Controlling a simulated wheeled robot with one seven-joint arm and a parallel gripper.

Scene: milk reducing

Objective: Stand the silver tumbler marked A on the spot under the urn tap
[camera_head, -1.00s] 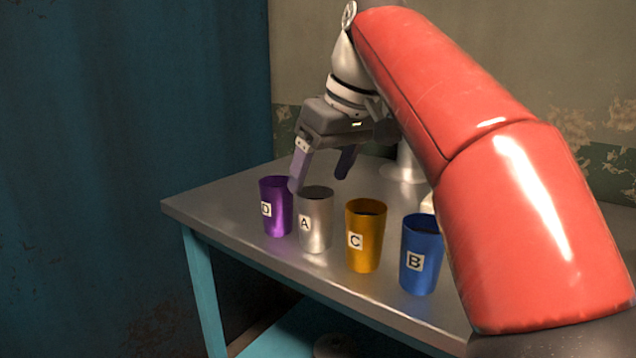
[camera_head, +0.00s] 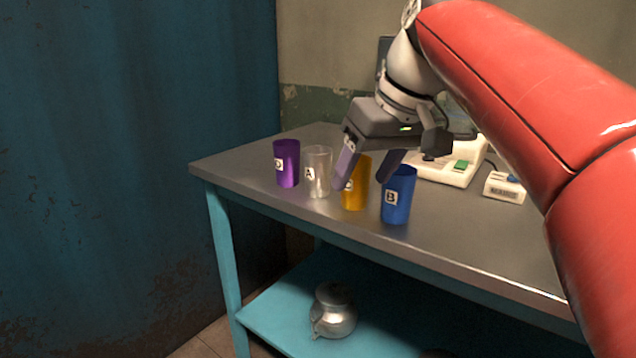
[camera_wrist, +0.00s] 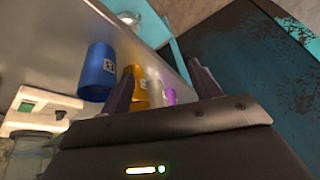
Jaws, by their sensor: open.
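The silver tumbler marked A (camera_head: 318,172) stands upright on the metal tabletop, between the purple tumbler D (camera_head: 287,163) and the orange tumbler C (camera_head: 357,188). My gripper (camera_head: 362,181) is open and empty, right of tumbler A, with its fingers in front of and beside tumbler C. In the wrist view tumbler A (camera_wrist: 155,91) is a small sliver, mostly hidden behind the orange one, beyond my open fingers (camera_wrist: 163,70). I cannot make out the urn, its tap or the spot under it.
The blue tumbler B (camera_head: 398,196) stands at the right end of the row, close to my gripper. A cream machine with a green button (camera_head: 448,165) and a small white device (camera_head: 504,187) are behind. A silver pot (camera_head: 333,312) sits on the lower shelf.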

